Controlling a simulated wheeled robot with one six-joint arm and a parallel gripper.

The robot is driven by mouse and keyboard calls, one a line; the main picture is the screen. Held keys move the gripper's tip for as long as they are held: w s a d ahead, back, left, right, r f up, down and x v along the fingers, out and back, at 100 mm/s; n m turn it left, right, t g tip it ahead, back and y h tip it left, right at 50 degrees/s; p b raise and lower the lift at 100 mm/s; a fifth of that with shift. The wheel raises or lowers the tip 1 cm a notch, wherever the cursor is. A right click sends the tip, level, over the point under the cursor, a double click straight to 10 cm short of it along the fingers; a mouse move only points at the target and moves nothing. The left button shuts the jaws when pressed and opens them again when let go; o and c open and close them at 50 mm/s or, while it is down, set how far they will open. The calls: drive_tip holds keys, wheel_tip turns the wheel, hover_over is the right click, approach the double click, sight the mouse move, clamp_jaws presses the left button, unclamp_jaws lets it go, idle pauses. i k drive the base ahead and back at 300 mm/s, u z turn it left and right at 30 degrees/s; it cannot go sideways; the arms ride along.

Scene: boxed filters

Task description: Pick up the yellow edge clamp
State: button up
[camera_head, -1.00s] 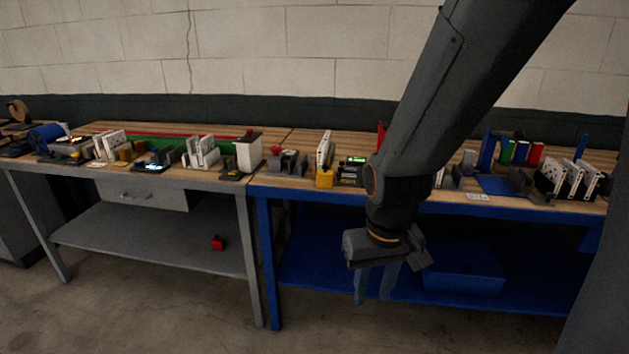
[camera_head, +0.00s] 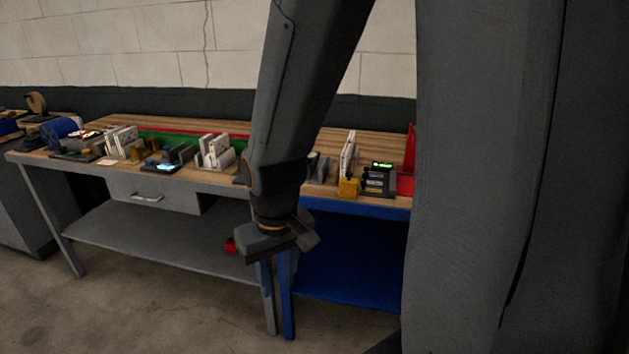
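A small yellow block (camera_head: 348,187), which looks like the yellow edge clamp, sits at the front edge of the blue-legged bench, right of my arm. A white upright piece stands right behind it. My gripper (camera_head: 276,272) hangs below the bench-top level, in front of the gap between the two benches, to the left of and lower than the yellow block. Its two fingers point down and look apart, with nothing seen between them. The fingers overlap the table legs in the picture, so their outline is hard to see.
The grey bench (camera_head: 88,166) on the left bears white plates (camera_head: 216,152), a brownish-yellow piece (camera_head: 137,154) and small devices. A dark device with a green display (camera_head: 379,180) is beside the yellow block. My dark body hides the right side.

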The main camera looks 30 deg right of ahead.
sight(348, 186)
drive_tip(key=z, duration=0.05)
drive_tip(key=i, duration=0.7)
drive_tip(key=z, duration=0.6)
drive_tip(key=i, duration=0.4)
drive_tip(key=z, duration=0.35)
